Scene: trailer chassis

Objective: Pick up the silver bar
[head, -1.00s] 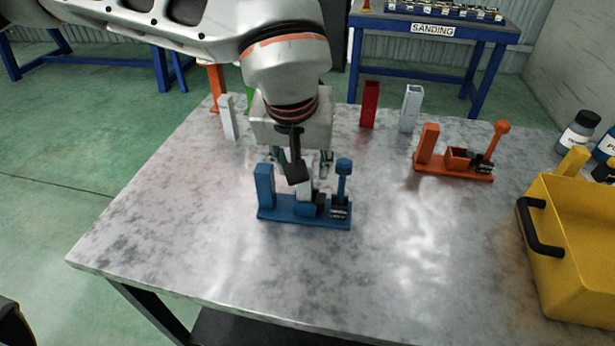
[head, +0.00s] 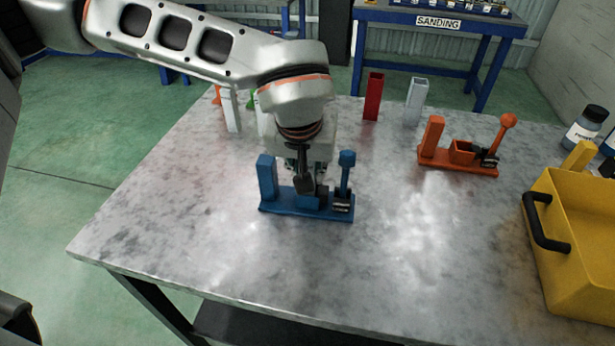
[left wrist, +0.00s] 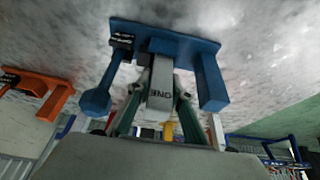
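In the head view my left gripper (head: 306,180) hides the bar.
An orange fixture (head: 458,168), a red upright tube (head: 373,97) and a grey upright tube (head: 415,102) stand behind and to the right. A pale upright bar (head: 231,112) stands at the back left. A yellow bin (head: 575,290) is at the right. The table's front is clear.

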